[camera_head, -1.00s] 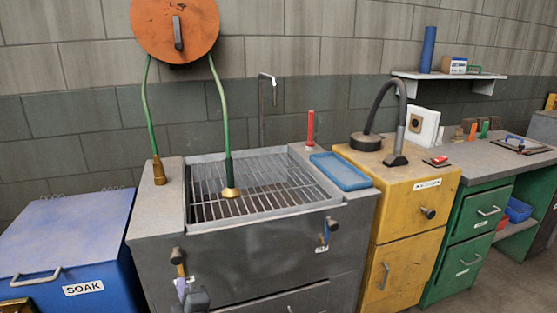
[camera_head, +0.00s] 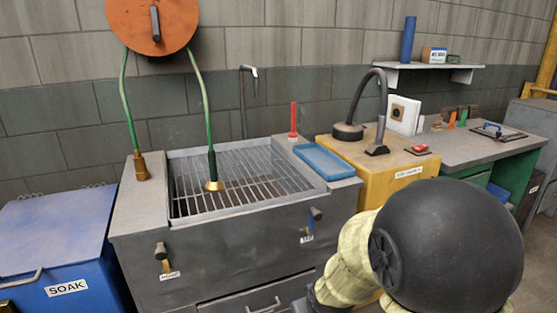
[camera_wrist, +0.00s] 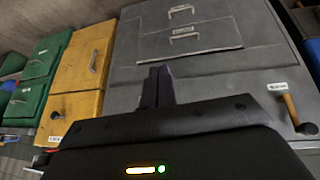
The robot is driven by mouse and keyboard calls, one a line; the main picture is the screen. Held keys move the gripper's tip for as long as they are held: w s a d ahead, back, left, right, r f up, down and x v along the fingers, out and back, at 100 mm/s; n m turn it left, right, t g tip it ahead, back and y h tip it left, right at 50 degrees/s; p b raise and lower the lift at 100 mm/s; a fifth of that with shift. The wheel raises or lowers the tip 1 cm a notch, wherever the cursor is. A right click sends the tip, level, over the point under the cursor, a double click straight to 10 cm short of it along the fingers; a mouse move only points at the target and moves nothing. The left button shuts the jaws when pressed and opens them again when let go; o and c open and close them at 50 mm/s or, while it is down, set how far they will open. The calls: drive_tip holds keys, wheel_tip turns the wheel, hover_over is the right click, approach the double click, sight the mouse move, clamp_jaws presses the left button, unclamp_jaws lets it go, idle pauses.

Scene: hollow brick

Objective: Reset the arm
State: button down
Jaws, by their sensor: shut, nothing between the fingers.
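My gripper (camera_wrist: 157,86) shows in the wrist view as two dark fingers pressed together, shut and empty. It points toward the front of the grey sink cabinet (camera_wrist: 205,70), which appears upside down there, apart from it as far as I can tell. In the head view my arm's black round joint and cream sleeve fill the lower right. They hide part of the yellow cabinet (camera_head: 335,160) and the grey cabinet's lower right. The fingers cannot be made out in the head view.
The grey cabinet (camera_head: 215,255) has a metal grating (camera_head: 240,185) and a blue tray (camera_head: 322,160) on top. A blue SOAK bin (camera_head: 65,245) stands at left. A green bench (camera_head: 480,145) is at right. Knobs and handles stick out from the cabinet fronts.

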drive_tip(key=s+d+r+m+g, duration=0.35)
drive_tip(key=s+d, duration=0.35)
drive_tip(key=s, duration=0.3)
drive_tip(key=w+p+v, duration=0.2)
drive_tip(key=p+v, duration=1)
drive_tip(key=p, duration=0.1)
drive_tip(key=w+a+r+p+v, duration=0.1)
drive_tip(key=w+p+v, duration=0.2)
drive_tip(key=p+v, duration=0.8)
drive_tip(key=shift+a+r+h+p, duration=0.2)
drive_tip(key=shift+r+h+p, duration=0.25)
drive_tip(key=shift+p, duration=0.6)
